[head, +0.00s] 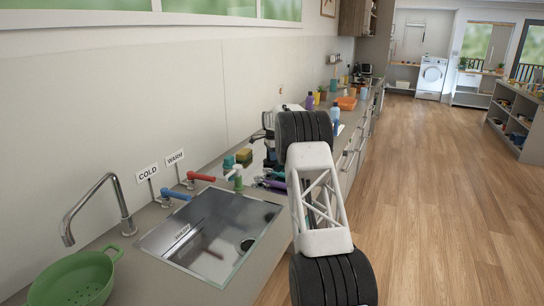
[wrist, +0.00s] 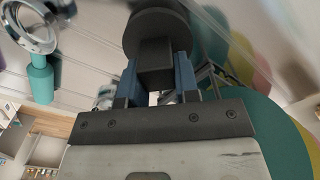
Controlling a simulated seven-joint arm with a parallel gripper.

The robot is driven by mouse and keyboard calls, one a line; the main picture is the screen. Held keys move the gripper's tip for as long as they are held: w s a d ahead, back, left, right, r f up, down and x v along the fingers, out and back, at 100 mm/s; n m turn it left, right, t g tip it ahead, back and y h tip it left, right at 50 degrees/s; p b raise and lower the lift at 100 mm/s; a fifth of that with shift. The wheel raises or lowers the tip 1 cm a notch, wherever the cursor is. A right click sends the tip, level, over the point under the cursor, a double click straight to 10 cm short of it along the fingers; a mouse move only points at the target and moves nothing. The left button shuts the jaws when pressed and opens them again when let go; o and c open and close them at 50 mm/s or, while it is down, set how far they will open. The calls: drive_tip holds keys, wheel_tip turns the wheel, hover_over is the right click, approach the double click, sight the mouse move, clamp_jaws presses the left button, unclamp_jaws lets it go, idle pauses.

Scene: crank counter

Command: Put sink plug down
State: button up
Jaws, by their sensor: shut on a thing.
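The sink plug (wrist: 155,28) shows in the wrist view as a dark round disc with a square dark grip block. My gripper (wrist: 156,72) is shut on that block, with a blue finger on each side. The disc is beyond the fingertips and clear of them. In the head view my own arm hides the gripper's fingers and the plug. The sink (head: 178,240) is a steel basin set in the counter, left of my arm. A dark round spot, perhaps the drain, shows in its floor.
A green colander (head: 75,280) is at front left. Bottles and other items crowd the far counter. The wrist view shows a teal bottle-like thing (wrist: 41,82).

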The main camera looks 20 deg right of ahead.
idle(0.3)
drive_tip(key=o, duration=1)
drive_tip(key=shift+f, duration=0.1)
wheel_tip(320, 180, up, 12)
drive_tip(key=shift+r, duration=0.15)
idle(0.8)
